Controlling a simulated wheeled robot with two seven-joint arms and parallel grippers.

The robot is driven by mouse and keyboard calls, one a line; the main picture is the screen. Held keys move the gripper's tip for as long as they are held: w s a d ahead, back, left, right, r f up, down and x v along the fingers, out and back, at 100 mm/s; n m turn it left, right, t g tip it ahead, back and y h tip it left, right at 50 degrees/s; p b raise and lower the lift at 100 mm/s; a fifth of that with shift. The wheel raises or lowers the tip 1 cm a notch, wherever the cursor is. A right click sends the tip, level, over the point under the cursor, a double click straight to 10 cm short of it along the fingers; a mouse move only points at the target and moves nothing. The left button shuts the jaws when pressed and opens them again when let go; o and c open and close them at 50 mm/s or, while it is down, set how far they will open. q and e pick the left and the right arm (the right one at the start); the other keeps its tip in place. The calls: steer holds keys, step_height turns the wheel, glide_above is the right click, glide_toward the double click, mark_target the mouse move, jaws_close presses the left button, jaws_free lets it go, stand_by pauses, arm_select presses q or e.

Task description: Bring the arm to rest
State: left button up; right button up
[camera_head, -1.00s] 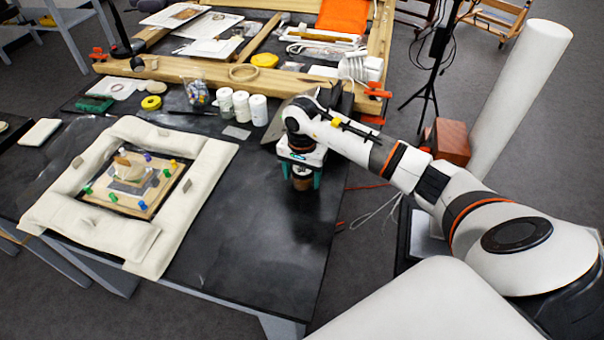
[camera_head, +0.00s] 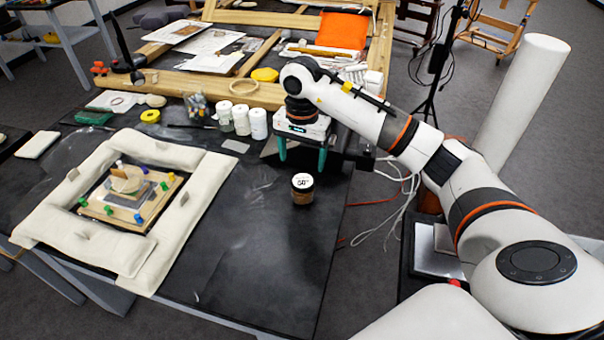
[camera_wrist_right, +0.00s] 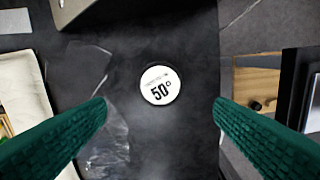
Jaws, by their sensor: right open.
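My right gripper (camera_head: 302,158) is open, with two green fingers pointing down over the right side of the black table (camera_head: 265,260). A small dark jar (camera_head: 302,190) with a white lid marked "50" stands upright on the table, in front of the gripper and apart from it. In the right wrist view the jar's lid (camera_wrist_right: 160,86) lies between the two spread green fingers, farther off than they are, with nothing held. My left gripper does not show.
A padded cream frame (camera_head: 118,255) surrounds a board with a fragment (camera_head: 126,181) and coloured pegs. White tubs (camera_head: 258,124) stand left of my gripper. Wooden frames and an orange cloth (camera_head: 343,30) lie behind. The table's front middle is clear.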

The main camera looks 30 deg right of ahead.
steer(key=shift+r, duration=0.7)
